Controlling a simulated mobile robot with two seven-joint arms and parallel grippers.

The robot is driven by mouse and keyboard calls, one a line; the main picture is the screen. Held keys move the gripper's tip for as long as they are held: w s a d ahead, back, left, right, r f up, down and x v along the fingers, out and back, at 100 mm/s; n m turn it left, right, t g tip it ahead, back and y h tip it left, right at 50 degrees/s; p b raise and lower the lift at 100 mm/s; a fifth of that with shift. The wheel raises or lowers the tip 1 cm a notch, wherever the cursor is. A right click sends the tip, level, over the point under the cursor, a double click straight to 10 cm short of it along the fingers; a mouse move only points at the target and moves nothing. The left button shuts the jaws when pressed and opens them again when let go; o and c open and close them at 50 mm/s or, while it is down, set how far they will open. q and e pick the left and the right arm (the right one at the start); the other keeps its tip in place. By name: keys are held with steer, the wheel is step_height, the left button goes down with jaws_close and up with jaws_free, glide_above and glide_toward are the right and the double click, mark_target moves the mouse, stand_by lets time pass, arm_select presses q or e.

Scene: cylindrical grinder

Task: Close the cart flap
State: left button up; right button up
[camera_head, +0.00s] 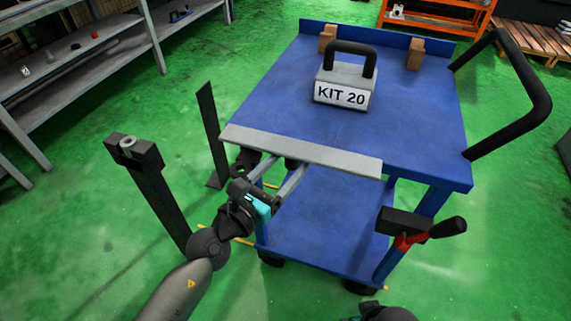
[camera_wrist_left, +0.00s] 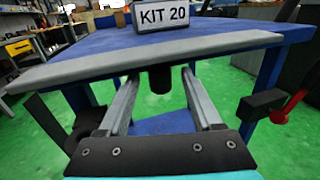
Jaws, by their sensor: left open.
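The cart flap is a long light-grey strip (camera_head: 300,151) along the near edge of the blue cart top (camera_head: 420,130). In the left wrist view the flap (camera_wrist_left: 90,68) crosses the upper part of the picture and lies roughly level with the cart top. My left gripper (camera_head: 288,165) is open, its two grey fingers apart and reaching to the flap's near edge from below. In the left wrist view the fingertips (camera_wrist_left: 159,73) meet the flap's lower edge, and I cannot tell whether they touch. A black cylinder (camera_wrist_left: 160,79) shows between the fingers, beneath the flap.
A grey "KIT 20" block (camera_head: 344,82) with a black handle stands on the cart. A black push handle (camera_head: 535,100) is at right. A red and black lever (camera_head: 410,240) sits at the front right post. Black uprights (camera_head: 150,185) stand left of the cart.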

arm_select(q)
jaws_close()
stand_by(0.6)
